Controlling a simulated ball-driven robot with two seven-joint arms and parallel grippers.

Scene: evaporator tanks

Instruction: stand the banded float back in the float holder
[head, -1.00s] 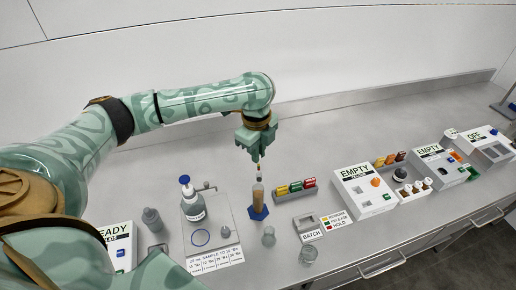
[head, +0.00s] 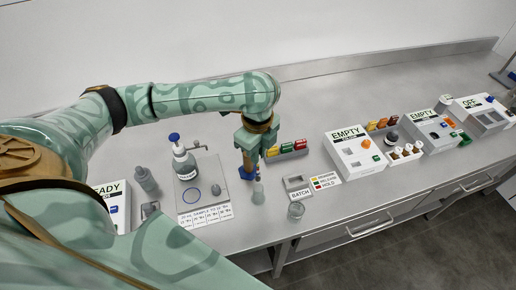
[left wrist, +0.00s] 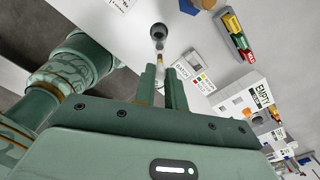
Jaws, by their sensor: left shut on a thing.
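My left gripper (head: 251,160) points down over the bench, left of the coloured rack. In the left wrist view, its fingers (left wrist: 161,75) are shut on the thin stem of the banded float (left wrist: 159,46), which hangs beyond the fingertips. In the head view, the gripper hides most of the float. A small grey cup (head: 258,194), which looks like the float holder, stands just below and in front of the gripper. I cannot tell whether the float touches it. The cylinder with brown liquid is mostly hidden behind the gripper. My right gripper is not in view.
A blue-capped bottle (head: 183,160) stands on a grey plate to the left. A rack of coloured blocks (head: 287,149) is behind right. An EMPTY box (head: 354,152) is further right.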

